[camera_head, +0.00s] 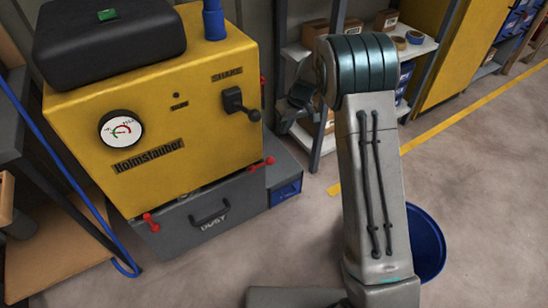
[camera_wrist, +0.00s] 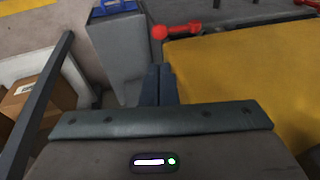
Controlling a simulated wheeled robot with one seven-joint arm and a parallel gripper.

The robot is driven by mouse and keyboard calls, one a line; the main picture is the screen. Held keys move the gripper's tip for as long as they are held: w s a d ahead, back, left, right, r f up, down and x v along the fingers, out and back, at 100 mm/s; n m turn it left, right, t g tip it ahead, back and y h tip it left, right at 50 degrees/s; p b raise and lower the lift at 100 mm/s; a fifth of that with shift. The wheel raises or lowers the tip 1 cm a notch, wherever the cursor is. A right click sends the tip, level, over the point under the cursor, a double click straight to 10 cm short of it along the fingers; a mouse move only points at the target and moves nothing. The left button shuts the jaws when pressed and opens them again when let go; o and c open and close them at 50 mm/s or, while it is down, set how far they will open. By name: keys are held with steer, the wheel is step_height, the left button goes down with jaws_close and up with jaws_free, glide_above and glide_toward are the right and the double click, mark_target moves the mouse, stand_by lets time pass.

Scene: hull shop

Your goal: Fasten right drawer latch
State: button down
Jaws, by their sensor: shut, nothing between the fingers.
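The yellow machine (camera_head: 185,110) has a grey dust drawer (camera_head: 200,222) below it, with a dark handle. The right drawer latch (camera_head: 262,163) is red and sticks out sideways at the drawer's upper right corner. The left drawer latch (camera_head: 151,222) is red and points downward. In the wrist view, a red latch with a round knob (camera_wrist: 160,32), apparently the right one, lies just beyond my fingertips. My gripper (camera_wrist: 159,70) is shut and empty, apart from the latch in that picture.
A grey cabinet with a blue bin (camera_head: 286,191) stands right of the drawer. A shelf with cardboard boxes (camera_head: 325,32) is behind my arm. A blue bucket (camera_head: 427,245) stands at right. A blue hose (camera_head: 65,150) runs down at left. Floor in front is clear.

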mark_target(271, 158)
steer(key=b+x, duration=0.4)
steer(key=x, duration=1)
stand_by(0.4)
